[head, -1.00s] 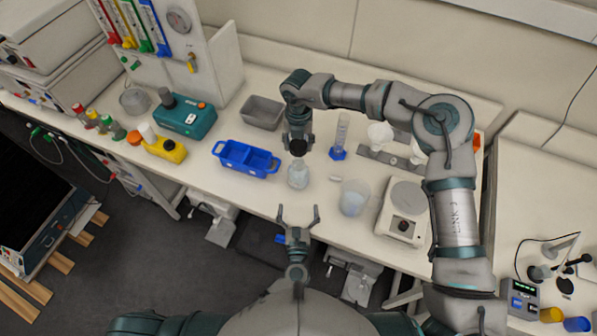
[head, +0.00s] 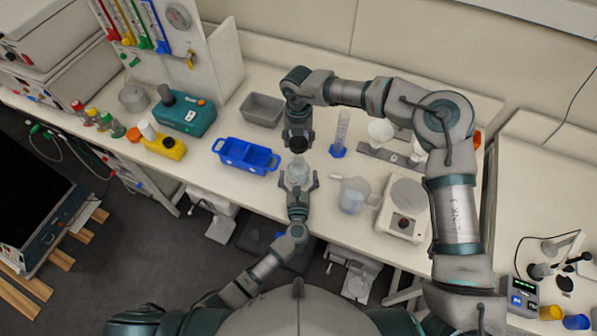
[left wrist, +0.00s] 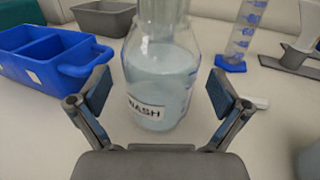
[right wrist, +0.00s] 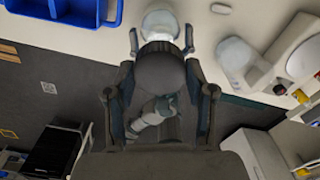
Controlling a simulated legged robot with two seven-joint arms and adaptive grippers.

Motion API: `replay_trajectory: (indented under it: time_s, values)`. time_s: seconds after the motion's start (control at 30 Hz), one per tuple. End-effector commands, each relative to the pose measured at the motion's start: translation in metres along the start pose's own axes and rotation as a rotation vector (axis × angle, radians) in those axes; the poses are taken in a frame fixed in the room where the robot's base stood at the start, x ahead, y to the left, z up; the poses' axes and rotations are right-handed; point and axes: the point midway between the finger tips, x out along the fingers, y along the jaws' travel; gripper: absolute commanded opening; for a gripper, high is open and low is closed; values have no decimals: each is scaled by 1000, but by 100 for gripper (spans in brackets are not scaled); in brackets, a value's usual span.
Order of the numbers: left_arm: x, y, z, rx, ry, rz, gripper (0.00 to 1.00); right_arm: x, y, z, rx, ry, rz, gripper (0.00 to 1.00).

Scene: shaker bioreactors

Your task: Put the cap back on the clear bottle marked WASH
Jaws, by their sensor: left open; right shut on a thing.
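The clear WASH bottle (head: 298,170) stands upright on the bench; its label (left wrist: 147,108) faces my left wrist camera. My left gripper (head: 299,184) is open at the bench's front edge, with one finger on either side of the bottle's lower body. In the left wrist view both fingers (left wrist: 160,92) stand apart from the glass. My right gripper (head: 298,138) is shut on a dark round cap (right wrist: 160,72) and holds it just behind the bottle in the head view. The bottle's mouth is cut off in the left wrist view.
A blue divided tray (head: 246,157) is left of the bottle, with a grey bin (head: 262,110) behind. A small white piece (left wrist: 255,102) lies right of the bottle.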

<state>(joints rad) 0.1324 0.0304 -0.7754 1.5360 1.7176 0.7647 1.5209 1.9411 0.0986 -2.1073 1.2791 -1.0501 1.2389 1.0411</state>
Motion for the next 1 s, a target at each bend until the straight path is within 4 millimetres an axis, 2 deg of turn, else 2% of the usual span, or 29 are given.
replay_trajectory:
  time_s: [0.13,0.4,0.43,0.7,0.8,1.0]
  values:
    - [8,0,0,1,0,0,100,0,0,0,0,0,0,38]
    - [8,0,0,0,0,0,100,0,0,0,0,0,0,38]
    - [8,0,0,0,0,0,98,0,0,0,0,0,0,38]
    - [8,0,0,0,0,0,30,0,0,0,0,0,0,38]
    - [8,0,0,0,0,0,9,0,0,0,0,0,0,38]
    - [8,0,0,0,0,0,9,12,0,0,0,1,0,38]
